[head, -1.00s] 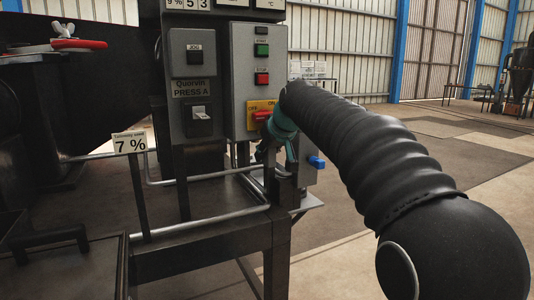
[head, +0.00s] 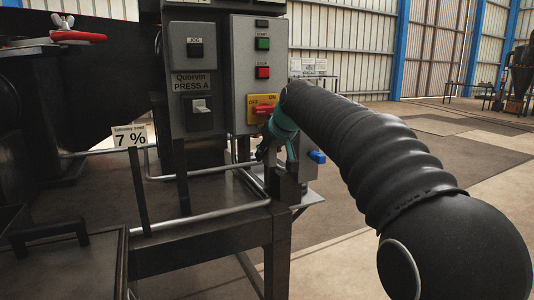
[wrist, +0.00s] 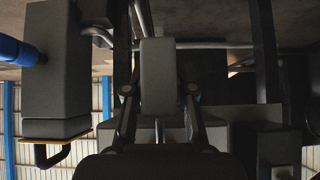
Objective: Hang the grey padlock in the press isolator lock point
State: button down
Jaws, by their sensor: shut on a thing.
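My gripper (wrist: 159,92) is shut, with a plain grey block between its fingers in the wrist view; I take it as the grey padlock (wrist: 157,75). Its shackle cannot be made out. In the head view my gripper (head: 272,150) is small and dark below its teal wrist part, and the padlock cannot be made out there. The press isolator (head: 256,105) is a yellow plate with a red handle, marked OFF and ON, on a grey control box. My gripper is in front of and just below it. The lock point itself cannot be told apart.
A grey box with a blue knob (head: 317,157) is right of my gripper; its blue end also shows in the wrist view (wrist: 18,50). Metal rails (head: 210,176) and a dark frame lie below. Open floor lies right.

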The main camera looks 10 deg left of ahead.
jog(key=shift+r, duration=0.1)
jog(key=c, duration=0.9)
grip_release()
jog(key=v, duration=1.2)
